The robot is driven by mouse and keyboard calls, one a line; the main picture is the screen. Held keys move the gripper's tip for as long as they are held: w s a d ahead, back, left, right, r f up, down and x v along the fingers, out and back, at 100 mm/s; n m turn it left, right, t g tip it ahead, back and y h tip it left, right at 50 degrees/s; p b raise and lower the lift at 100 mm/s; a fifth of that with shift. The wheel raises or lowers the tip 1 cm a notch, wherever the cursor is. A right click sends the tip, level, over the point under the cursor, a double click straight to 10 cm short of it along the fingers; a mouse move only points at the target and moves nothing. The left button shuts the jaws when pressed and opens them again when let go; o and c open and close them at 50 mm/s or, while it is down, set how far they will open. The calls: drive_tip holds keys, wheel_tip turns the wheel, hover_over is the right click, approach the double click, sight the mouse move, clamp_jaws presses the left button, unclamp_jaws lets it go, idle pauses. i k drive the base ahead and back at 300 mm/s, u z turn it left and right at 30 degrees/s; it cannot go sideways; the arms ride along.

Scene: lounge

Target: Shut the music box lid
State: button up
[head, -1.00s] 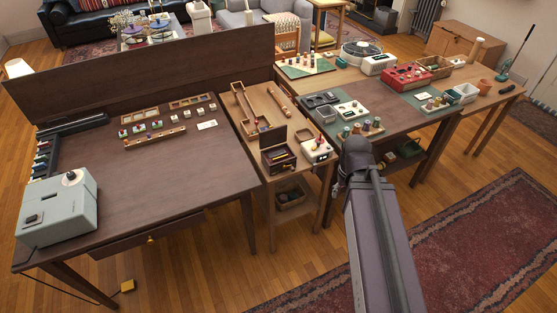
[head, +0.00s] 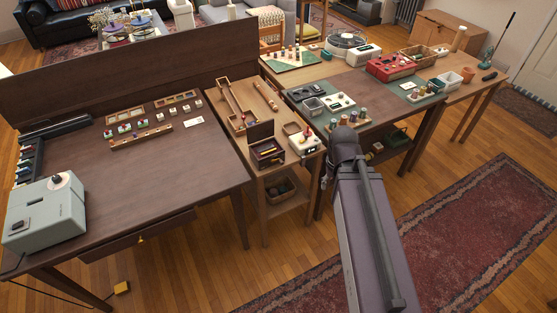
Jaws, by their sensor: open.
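The music box (head: 268,155) is a small dark wooden box near the front of the narrow wooden side table. Its lid (head: 261,133) stands up, open, at the back of the box. Small coloured things show inside it, too small to name. My arm rises from the bottom right of the head view and bends at a dark joint, to the right of the music box. My gripper is not clearly visible; the arm hides what lies beyond the bend. Nothing of mine is seen touching the box.
A white device with a red knob (head: 304,143) stands close to the right of the box. A long wooden tray (head: 229,97) lies behind it. A large dark desk (head: 150,185) is on the left; a table with a green mat (head: 365,105) is on the right. Open floor lies in front.

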sight(259, 131)
drive_tip(key=u, duration=1.4)
drive_tip(key=i, duration=0.65)
drive_tip(key=z, duration=0.75)
